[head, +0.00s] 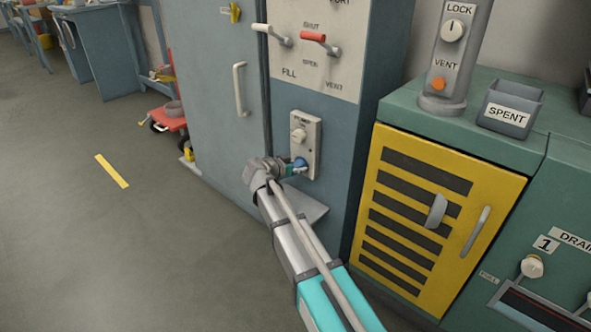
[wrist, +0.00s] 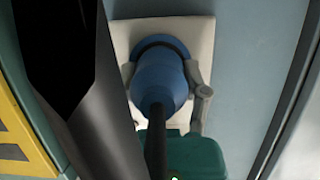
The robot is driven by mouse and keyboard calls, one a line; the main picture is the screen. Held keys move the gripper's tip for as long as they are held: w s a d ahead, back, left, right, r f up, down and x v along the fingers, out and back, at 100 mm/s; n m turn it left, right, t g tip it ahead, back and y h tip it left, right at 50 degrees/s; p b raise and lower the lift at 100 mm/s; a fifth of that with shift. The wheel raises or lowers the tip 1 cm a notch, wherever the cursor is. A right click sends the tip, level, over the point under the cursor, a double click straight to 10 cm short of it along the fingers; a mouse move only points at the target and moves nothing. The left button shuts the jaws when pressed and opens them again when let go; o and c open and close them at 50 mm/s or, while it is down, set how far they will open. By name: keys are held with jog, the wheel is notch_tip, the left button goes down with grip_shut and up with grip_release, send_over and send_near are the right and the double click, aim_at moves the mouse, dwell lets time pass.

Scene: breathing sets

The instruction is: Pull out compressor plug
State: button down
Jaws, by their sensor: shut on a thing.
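The blue compressor plug (wrist: 160,80) sits at the lower part of a pale socket plate (wrist: 122,35) in the wrist view, with a dark cable running back from it. In the head view the plug (head: 299,163) shows as a small blue piece at the foot of the socket plate (head: 305,135), below a knob. My gripper (wrist: 165,85) has its fingers on either side of the plug and is shut on it. It also shows in the head view (head: 291,168). The plug's front is hidden against the plate, so I cannot tell how deep it sits.
A grey cabinet door with a handle (head: 240,89) stands left of the socket. Levers (head: 320,40) are above it. A yellow slatted door (head: 440,200) is on the right, under a green counter with a SPENT bin (head: 510,106). Floor at left is mostly clear.

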jog(key=shift+s+a, duration=0.1)
jog(key=shift+s, duration=0.05)
jog(key=shift+s+a, duration=0.25)
jog(key=shift+s, duration=0.05)
jog(key=shift+s+a, duration=0.2)
jog(key=shift+s, duration=0.05)
jog(key=shift+s+a, duration=0.45)
jog(key=shift+s, duration=0.1)
jog(key=shift+s+a, duration=0.4)
jog(key=shift+s, duration=0.15)
jog(key=shift+s+a, duration=0.25)
jog(key=shift+s, duration=0.05)
jog(key=shift+s+a, duration=0.2)
jog(key=shift+s, duration=0.05)
dwell(0.3)
